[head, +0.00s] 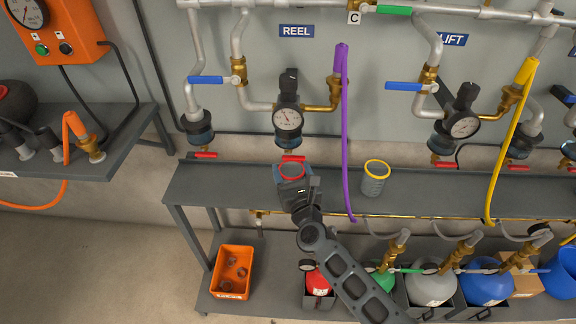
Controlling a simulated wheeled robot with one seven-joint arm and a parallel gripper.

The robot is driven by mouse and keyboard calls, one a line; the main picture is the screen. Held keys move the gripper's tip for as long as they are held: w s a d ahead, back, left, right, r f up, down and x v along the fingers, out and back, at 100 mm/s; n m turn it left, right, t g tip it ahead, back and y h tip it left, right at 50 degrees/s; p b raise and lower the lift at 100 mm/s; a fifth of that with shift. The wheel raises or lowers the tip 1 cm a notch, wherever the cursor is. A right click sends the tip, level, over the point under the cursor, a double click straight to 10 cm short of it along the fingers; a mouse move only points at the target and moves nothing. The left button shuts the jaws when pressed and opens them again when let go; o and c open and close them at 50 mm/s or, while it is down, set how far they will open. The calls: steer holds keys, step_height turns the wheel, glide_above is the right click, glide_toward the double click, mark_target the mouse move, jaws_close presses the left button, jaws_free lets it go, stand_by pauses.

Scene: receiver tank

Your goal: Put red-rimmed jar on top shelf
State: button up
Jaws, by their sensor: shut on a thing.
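The red-rimmed jar (291,171) is at the top shelf (235,188), near its back edge, below the gauge under the REEL sign. Its red rim and part of its clear wall show. My gripper (293,185) reaches in from the front and is shut on the jar, hiding most of its lower body. The jar looks upright. I cannot tell whether its base touches the shelf or hovers just above it.
A yellow-rimmed jar (376,178) stands to the right on the top shelf. A purple hose (346,130) hangs between the two jars. A gauge (288,119) with a red-handled valve is just above my jar. An orange bin (232,271) and several cylinders stand on the lower shelf.

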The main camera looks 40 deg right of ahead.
mark_target(289, 168)
steer(key=x, duration=0.3)
steer(key=shift+w, duration=0.1)
steer(key=shift+w+d+f+b, duration=0.1)
steer(key=shift+f+b, duration=0.35)
steer(key=shift+f, duration=0.3)
steer(key=shift+f, duration=0.2)
steer(key=o, duration=1)
steer(key=shift+r, duration=0.2)
